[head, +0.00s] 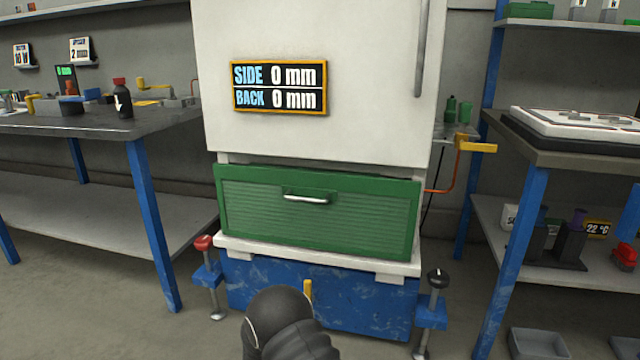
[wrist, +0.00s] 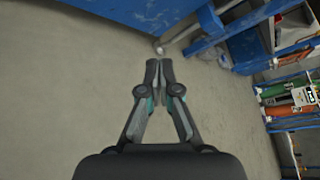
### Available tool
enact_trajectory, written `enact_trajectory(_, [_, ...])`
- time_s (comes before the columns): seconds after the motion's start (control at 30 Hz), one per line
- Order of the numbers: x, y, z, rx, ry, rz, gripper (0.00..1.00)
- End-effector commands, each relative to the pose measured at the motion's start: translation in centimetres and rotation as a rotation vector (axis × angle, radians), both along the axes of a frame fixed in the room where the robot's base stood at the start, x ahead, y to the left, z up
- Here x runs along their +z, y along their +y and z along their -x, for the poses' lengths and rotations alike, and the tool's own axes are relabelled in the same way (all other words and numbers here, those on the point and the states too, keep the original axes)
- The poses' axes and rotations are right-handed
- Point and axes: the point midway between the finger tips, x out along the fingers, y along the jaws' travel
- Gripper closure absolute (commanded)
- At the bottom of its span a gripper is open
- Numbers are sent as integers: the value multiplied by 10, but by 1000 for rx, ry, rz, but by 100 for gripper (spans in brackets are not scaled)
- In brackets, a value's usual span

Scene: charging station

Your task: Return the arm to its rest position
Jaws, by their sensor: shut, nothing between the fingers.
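My gripper (wrist: 159,66) shows in the wrist view with its two fingertips together, empty, over bare grey floor. In the head view a dark rounded part of my arm (head: 280,325) shows at the bottom centre, in front of the blue base of the cabinet. The fingers are not visible in the head view.
A white cabinet (head: 320,140) with a green drawer (head: 320,225), closed, stands ahead on a blue base (head: 350,300). Workbenches stand left (head: 100,122) and right (head: 560,155). Floor (wrist: 70,90) is clear.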

Motion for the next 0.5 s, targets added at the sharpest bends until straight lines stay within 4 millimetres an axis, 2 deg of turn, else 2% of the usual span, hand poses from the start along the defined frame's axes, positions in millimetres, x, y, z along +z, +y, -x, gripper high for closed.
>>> enact_trajectory(0.17, [23, -29, 45, -297, -143, -260, 100])
enact_trajectory(0.5, [105, -69, 126, -908, -505, -671, 100])
